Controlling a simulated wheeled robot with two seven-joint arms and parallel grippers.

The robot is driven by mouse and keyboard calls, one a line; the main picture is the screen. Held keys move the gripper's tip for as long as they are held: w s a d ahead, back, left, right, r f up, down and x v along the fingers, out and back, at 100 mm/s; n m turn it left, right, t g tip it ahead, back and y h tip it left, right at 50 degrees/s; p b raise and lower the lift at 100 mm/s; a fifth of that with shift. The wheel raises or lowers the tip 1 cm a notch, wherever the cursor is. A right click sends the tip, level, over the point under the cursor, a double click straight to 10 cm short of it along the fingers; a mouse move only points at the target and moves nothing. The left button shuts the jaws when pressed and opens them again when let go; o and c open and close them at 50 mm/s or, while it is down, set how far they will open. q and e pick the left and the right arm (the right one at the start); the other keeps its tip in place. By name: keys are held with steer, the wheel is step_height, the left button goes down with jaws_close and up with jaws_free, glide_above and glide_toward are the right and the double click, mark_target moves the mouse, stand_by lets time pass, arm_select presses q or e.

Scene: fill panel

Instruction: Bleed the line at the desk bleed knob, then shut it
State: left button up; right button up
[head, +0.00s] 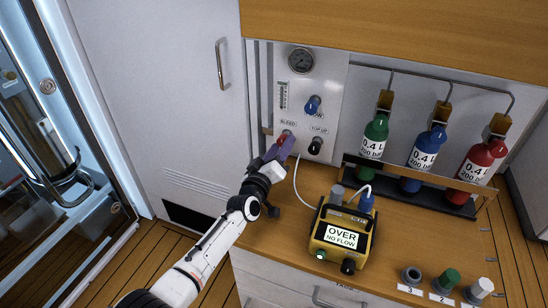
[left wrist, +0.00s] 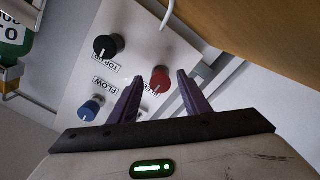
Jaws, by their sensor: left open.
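The red bleed knob (head: 283,137) sits at the lower left of the white panel (head: 297,91), under the BLEED label. It also shows in the left wrist view (left wrist: 160,79), in front of the gap between my fingers. My left gripper (head: 277,148) is open at the panel, with its purple fingers reaching toward the red knob. In the left wrist view the fingers (left wrist: 160,97) stand apart with nothing between their tips; I cannot tell whether they touch the knob. My right gripper is not in view.
A blue FLOW knob (head: 313,104) and a black TOP UP knob (head: 315,146) are close by. Green (head: 375,138), blue (head: 426,152) and red (head: 480,163) bottles stand in a rack to the right.

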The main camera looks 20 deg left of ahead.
arm_select(q)
steer(key=s, duration=0.9)
steer(key=shift+s+a, duration=0.15)
steer(key=shift+a, duration=0.05)
steer(key=shift+f, duration=0.1)
